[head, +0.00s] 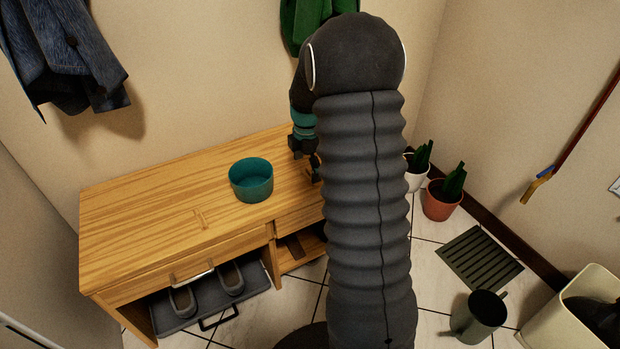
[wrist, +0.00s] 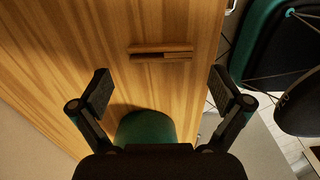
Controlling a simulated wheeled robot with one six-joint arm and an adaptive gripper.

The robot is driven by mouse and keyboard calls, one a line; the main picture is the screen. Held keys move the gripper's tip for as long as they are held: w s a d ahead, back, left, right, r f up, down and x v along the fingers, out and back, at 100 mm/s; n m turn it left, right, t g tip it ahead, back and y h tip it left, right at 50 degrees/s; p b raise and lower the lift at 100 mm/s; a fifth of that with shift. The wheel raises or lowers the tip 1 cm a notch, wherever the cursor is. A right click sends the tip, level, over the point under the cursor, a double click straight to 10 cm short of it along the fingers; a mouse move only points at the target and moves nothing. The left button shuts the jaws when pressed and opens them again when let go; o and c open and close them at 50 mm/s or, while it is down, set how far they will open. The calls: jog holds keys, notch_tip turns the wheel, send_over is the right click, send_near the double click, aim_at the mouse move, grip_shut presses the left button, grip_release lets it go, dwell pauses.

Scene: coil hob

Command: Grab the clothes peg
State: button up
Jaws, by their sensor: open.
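The clothes peg (wrist: 160,48) is a small wooden piece lying on the wooden bench top, close in colour to it. In the head view my gripper (head: 308,160) is over the right part of the bench, right of the bowl, partly hidden by my arm.
The teal bowl (head: 251,184) stands on the bench (head: 130,230); in the wrist view its green side (wrist: 145,126) shows between the fingers, partly covered by my gripper. Shoes (head: 206,289) sit below the bench. Potted plants (head: 443,198) and a watering can (head: 480,315) stand at right.

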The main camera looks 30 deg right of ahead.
notch_tip(320, 180, down, 2)
jog(key=c, duration=0.7)
jog(key=shift+c, duration=0.2)
